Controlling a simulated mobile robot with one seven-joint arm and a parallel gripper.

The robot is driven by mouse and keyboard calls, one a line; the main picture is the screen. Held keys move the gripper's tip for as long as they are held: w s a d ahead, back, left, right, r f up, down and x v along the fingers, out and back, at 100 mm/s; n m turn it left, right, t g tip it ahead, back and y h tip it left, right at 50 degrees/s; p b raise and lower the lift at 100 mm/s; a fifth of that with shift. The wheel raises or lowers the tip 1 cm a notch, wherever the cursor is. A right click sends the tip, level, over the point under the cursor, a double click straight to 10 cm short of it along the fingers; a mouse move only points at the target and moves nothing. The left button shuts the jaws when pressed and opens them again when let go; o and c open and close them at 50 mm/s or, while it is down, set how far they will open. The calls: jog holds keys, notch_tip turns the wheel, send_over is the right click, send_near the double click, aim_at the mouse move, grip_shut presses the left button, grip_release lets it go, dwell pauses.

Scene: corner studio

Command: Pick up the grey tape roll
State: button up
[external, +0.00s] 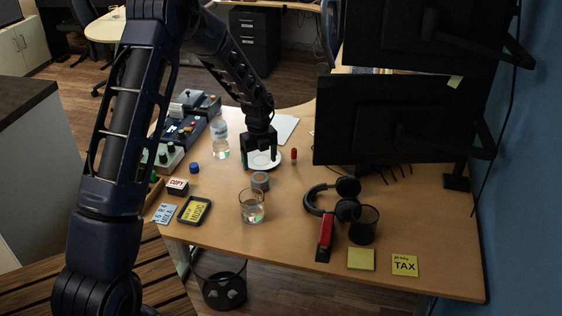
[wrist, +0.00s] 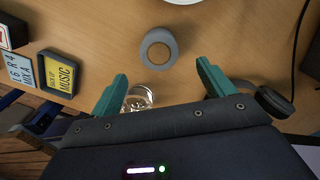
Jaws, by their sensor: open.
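The grey tape roll (external: 260,181) lies flat on the wooden desk in the external view, just behind the drinking glass. In the wrist view the tape roll (wrist: 158,49) shows from above as a grey ring with a wood-coloured centre, beyond my fingertips and a little left of midway between them. My gripper (external: 260,158) is above the desk by the white plate, behind the tape roll in the external view. In the wrist view my gripper (wrist: 163,78) has its two green fingers wide apart with nothing between the tips.
A glass (external: 252,206) with clear contents stands close in front of the roll. A water bottle (external: 219,138), white plate (external: 262,160), red cylinder (external: 294,155), blue cap (external: 194,168), headphones (external: 318,197) and red stapler (external: 325,236) surround it. The monitor (external: 400,125) overhangs the right side.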

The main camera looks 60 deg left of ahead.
aim_at(259, 178)
jog(key=shift+s+a+f, duration=0.1)
jog(key=shift+a+f, duration=0.05)
jog(key=shift+f, duration=4.25)
jog(key=c, duration=1.1)
jog(key=shift+r, duration=0.15)
